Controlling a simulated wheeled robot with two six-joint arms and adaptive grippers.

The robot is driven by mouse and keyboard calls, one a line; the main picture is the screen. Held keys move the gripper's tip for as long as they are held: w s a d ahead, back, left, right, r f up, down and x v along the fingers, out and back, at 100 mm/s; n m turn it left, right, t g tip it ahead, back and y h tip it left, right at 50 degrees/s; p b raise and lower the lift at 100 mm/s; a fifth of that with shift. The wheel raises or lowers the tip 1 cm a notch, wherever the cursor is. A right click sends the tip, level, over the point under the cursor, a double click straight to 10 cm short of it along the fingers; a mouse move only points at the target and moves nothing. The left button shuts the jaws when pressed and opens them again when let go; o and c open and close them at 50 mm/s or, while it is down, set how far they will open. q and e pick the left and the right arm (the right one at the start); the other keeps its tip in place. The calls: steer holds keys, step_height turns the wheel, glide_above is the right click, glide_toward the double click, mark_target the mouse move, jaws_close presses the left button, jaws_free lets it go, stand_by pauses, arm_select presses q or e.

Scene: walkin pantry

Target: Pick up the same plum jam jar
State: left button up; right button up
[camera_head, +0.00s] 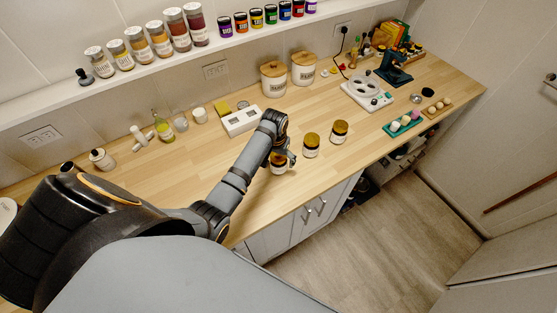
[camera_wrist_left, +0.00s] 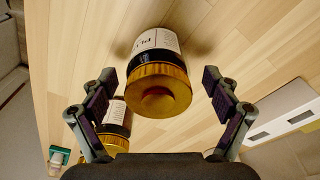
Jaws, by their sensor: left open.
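A jar with a gold lid and white label (camera_head: 278,169) stands on the wooden counter, partly hidden by my left gripper (camera_head: 284,158). In the left wrist view this jar (camera_wrist_left: 157,45) lies between the two spread fingers, with gaps on both sides; its label's visible letters look like "Pl". My left gripper is open and empty around it. Two similar gold-lidded jars, a middle one (camera_head: 311,146) and a far one (camera_head: 339,132), stand in a row to the right. One similar jar (camera_wrist_left: 115,116) shows partly behind a finger in the wrist view. My right gripper is not in view.
A white device (camera_head: 240,121) sits behind the arm. Two lidded canisters, one at left (camera_head: 273,79) and one at right (camera_head: 303,69), stand by the wall. A white scale-like appliance (camera_head: 366,93) is further right. The counter's front edge is close to the jars.

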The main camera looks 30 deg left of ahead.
arm_select(q)
step_height(320, 180, down, 3)
steer(key=shift+w+d+f+p, duration=0.1)
steer(key=shift+p, duration=0.3)
steer(key=shift+w+f, duration=0.1)
steer(key=shift+f, duration=0.05)
steer(key=c, duration=1.5)
steer(key=shift+c, duration=0.4)
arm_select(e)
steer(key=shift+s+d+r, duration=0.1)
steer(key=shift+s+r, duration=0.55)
